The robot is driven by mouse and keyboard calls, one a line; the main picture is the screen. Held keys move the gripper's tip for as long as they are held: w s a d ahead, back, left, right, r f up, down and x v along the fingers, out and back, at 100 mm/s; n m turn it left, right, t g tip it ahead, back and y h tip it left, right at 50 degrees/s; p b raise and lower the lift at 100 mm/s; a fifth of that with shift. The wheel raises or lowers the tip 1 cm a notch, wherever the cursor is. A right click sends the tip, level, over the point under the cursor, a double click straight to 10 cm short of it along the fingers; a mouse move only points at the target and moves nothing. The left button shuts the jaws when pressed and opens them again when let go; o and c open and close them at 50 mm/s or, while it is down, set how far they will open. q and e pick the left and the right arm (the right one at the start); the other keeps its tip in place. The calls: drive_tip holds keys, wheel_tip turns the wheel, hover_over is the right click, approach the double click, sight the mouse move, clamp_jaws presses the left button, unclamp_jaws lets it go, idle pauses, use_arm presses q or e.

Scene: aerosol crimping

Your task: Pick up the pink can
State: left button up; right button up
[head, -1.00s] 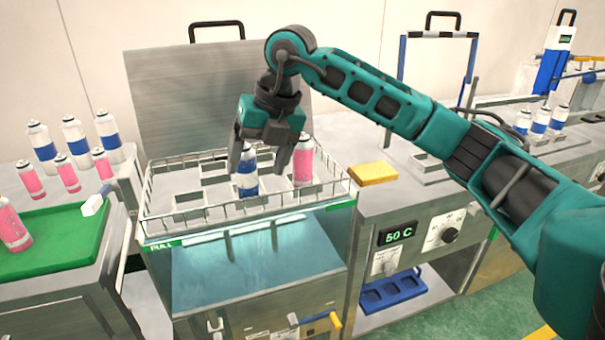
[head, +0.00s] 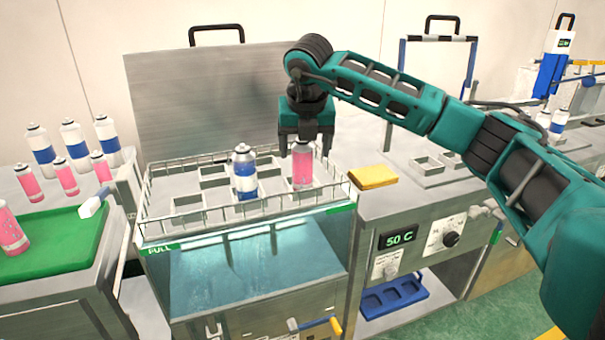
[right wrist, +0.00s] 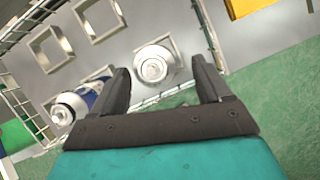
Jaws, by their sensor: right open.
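A pink can (head: 303,170) with a white top stands upright in the right part of the wire basket (head: 158,232). My right gripper (head: 305,148) points down over this can, with its open fingers on either side of the can's top. In the right wrist view the can's round top (right wrist: 153,66) shows between the two fingers (right wrist: 160,78), nearer the left one. I cannot tell whether a finger touches it. A blue-and-white can (head: 245,175) stands upright in the basket to the left. My left gripper is not in view.
More pink cans (head: 66,177) and blue-banded cans (head: 73,140) stand at the left, and a pink can (head: 10,230) is on the green mat (head: 60,240). A yellow sponge (head: 373,177) lies right of the basket. The basket has a raised wire rim above a water bath (head: 250,260).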

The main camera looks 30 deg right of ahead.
sight(303, 158)
drive_tip(key=x, duration=0.4)
drive_tip(key=shift+a, duration=0.15)
drive_tip(key=shift+c, duration=0.4)
drive_tip(key=c, duration=1.1)
